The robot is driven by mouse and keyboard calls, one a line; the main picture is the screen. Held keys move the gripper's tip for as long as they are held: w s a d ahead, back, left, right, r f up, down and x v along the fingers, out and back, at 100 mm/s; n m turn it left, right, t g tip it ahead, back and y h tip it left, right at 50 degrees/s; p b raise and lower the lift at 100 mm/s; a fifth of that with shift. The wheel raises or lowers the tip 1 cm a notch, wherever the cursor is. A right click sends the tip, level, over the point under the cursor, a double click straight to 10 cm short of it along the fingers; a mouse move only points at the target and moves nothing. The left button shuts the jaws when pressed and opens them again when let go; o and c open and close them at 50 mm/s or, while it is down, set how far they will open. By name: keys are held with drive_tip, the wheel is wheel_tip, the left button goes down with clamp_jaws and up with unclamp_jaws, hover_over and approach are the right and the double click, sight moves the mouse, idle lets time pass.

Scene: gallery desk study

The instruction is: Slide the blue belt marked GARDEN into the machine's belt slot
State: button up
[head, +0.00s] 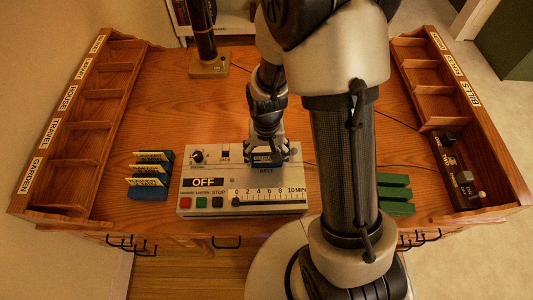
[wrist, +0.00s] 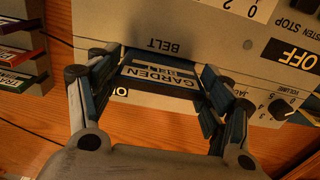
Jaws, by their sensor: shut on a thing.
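The blue belt (wrist: 160,83) shows in the wrist view with a pale label reading GARDEN BELT. My gripper (wrist: 162,76) is shut on it, with one finger at each side. The belt lies flat against the machine (wrist: 203,42), right by the printed word BELT. How far it is inside the slot I cannot tell, since the belt and fingers cover the opening. In the head view the machine (head: 222,203) stands at the desk's front middle, its display reading OFF. My gripper (head: 265,153) is at its back right corner, and the belt is mostly hidden there.
A blue holder with yellow-labelled cards (head: 150,182) stands left of the machine. Green slats (head: 396,196) lie to its right, past my arm. Labelled compartment racks line the left (head: 75,130) and right (head: 440,110) edges. A dark post (head: 207,45) stands behind.

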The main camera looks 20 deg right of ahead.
sight(266, 166)
drive_tip(key=shift+f+b, duration=1.35)
drive_tip(key=shift+f, duration=0.45)
drive_tip(key=shift+f, duration=0.15)
drive_tip(key=o, duration=0.9)
wheel_tip(266, 166, up, 11)
drive_tip(key=shift+r, duration=0.55)
